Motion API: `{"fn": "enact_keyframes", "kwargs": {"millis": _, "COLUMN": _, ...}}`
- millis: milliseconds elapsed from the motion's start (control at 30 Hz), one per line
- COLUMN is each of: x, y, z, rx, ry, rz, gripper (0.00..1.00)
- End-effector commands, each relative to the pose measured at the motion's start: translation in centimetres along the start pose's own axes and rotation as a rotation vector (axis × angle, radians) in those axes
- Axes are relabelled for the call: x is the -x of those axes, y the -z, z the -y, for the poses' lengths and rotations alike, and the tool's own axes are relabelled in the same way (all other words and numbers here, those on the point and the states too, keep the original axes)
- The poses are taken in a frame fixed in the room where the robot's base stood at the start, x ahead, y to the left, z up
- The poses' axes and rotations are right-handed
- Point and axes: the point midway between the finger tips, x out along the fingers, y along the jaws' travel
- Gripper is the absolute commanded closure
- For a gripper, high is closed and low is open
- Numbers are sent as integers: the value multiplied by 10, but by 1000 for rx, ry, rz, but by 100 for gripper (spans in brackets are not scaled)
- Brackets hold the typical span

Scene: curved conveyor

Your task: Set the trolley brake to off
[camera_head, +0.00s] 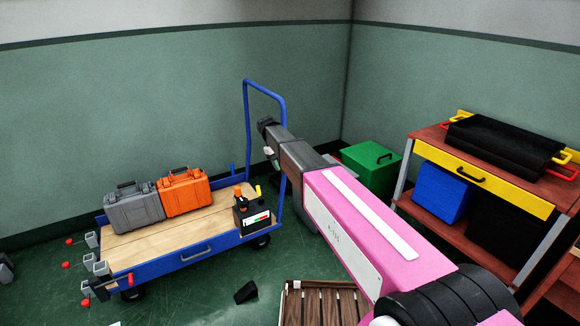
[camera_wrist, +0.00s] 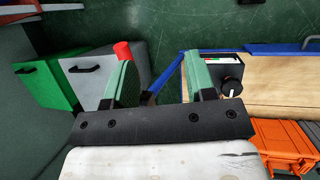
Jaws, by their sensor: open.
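The trolley (camera_head: 165,240) has a blue frame, a wooden deck and a tall blue push handle (camera_head: 247,115). A black box (camera_head: 240,222) with a red, green and white label stands at the deck's right end. An orange part and a small yellow part show at its top. In the wrist view the box (camera_wrist: 230,68) has a black knob (camera_wrist: 231,87) with a pale mark; its setting is unclear. My gripper (camera_wrist: 160,75) is open and empty between green fingers, with the box beyond the right finger. In the head view my gripper (camera_head: 269,150) is partly hidden, near the handle.
Grey (camera_head: 135,208) and orange (camera_head: 184,191) cases stand on the deck's left. A green box (camera_head: 370,170) stands behind my arm. A workbench (camera_head: 430,143) with a black tray is at right. A wooden slatted crate (camera_head: 325,305) and black wedge (camera_head: 246,292) lie in front.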

Motion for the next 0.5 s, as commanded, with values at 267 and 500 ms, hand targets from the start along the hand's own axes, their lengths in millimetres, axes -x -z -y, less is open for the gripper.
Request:
{"fn": "enact_keyframes", "kwargs": {"millis": 267, "x": 18, "y": -13, "z": 24, "rx": 0, "ry": 0, "rz": 1, "gripper": 49}}
{"fn": "enact_keyframes", "kwargs": {"millis": 500, "x": 20, "y": -14, "z": 26, "rx": -1, "ry": 1, "rz": 1, "gripper": 49}}
